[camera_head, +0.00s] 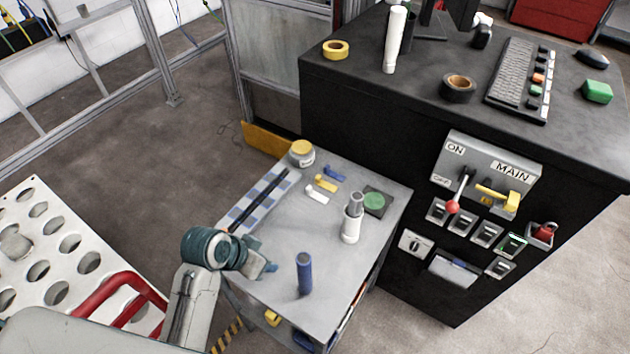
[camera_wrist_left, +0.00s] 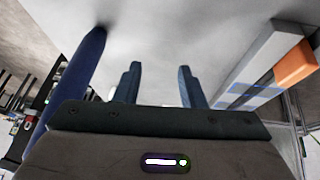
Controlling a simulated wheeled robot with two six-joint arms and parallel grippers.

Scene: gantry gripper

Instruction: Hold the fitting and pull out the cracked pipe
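On the grey cart top, a white upright cylinder (camera_head: 350,230), which looks like the fitting, has a grey pipe (camera_head: 356,203) standing out of its top. No crack can be made out at this size. A blue cylinder (camera_head: 305,274) stands upright nearer the front; a blue cylinder also shows left of the fingers in the left wrist view (camera_wrist_left: 72,82). My left gripper (camera_head: 270,268) is low over the cart, just left of the blue cylinder and apart from the fitting. Its two fingers (camera_wrist_left: 160,85) are spread with nothing between them. My right gripper is out of view.
A yellow-lidded jar (camera_head: 302,153), small yellow (camera_head: 325,184), white and blue pieces and a green round pad (camera_head: 375,201) lie on the cart. The black cabinet (camera_head: 365,125) with switches stands right behind it. The cart's middle is mostly clear.

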